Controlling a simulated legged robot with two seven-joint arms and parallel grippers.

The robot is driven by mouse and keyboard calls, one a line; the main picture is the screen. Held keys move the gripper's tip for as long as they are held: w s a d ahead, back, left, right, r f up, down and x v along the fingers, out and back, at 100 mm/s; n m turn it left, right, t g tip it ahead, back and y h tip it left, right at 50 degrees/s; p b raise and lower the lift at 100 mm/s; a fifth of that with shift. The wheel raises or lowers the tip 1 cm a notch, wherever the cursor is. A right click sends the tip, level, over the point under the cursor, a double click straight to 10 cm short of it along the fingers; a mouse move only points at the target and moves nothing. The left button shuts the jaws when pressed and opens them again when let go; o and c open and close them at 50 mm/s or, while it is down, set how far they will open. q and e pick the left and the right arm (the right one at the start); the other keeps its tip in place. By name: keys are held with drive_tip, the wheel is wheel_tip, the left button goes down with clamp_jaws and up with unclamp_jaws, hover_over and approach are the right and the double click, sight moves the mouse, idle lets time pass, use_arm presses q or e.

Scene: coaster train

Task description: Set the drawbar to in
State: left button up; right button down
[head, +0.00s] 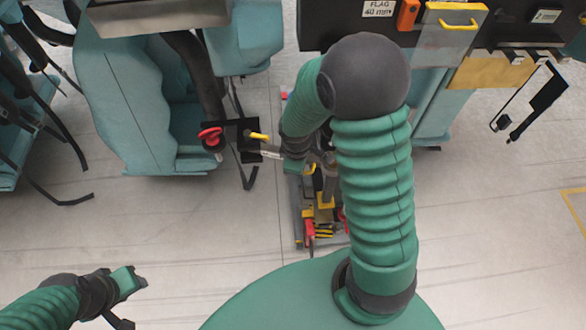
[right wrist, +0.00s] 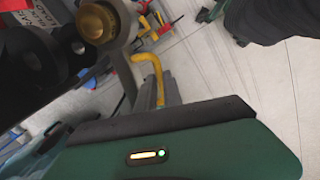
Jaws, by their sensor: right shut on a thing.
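The drawbar (head: 270,154) seems to be the short grey bar with a pale label, reaching right from a black block at the lower end of the teal car. My right gripper (head: 309,166) is at its right end, partly hidden by my own forearm. It is shut, seemingly on the drawbar, but the contact is hidden. In the right wrist view a curved yellow handle (right wrist: 150,70) and a round brass knob (right wrist: 98,20) show close up. My left gripper (head: 132,292) is low at the left, away from the cars; its finger gap is unclear.
The black block carries a red knob (head: 211,136) and a yellow lever (head: 258,136). A teal seat car (head: 130,100) stands at left. A dark panel with an orange switch (head: 407,14) and yellow handle (head: 458,24) is top right. Pale floor (head: 480,220) is clear at right.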

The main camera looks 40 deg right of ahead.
drive_tip(key=shift+w+d+r+n+p, duration=0.1)
drive_tip(key=shift+w+d+n+p, duration=0.2)
drive_tip(key=shift+d+n+p, duration=0.25)
drive_tip(key=shift+w+d+f+n+p, duration=0.1)
drive_tip(key=shift+w+d+n+p, duration=0.2)
drive_tip(key=shift+d+p, duration=0.45)
drive_tip(key=shift+w+d+r+n+p, duration=0.1)
drive_tip(key=shift+w+d+n+p, duration=0.2)
drive_tip(key=shift+d+n+p, duration=0.25)
drive_tip(key=shift+w+d+n+y+p, duration=0.3)
drive_tip(key=shift+w+d+n+p, duration=0.35)
drive_tip(key=shift+d+p, duration=0.2)
drive_tip(key=shift+w, duration=0.1)
drive_tip(key=c, duration=1.7)
unclamp_jaws()
drive_tip(key=shift+o, duration=1.1)
drive_tip(key=shift+w+d, duration=0.15)
drive_tip(key=shift+d, duration=0.05)
drive_tip(key=shift+t, duration=0.3)
drive_tip(key=shift+a, duration=0.1)
wheel_tip(320, 180, up, 16)
drive_tip(key=s+a, duration=0.1)
drive_tip(key=s, duration=0.1)
drive_tip(key=shift+s+a+r, duration=0.15)
drive_tip(key=shift+s+a, duration=0.1)
drive_tip(key=shift+a, duration=0.05)
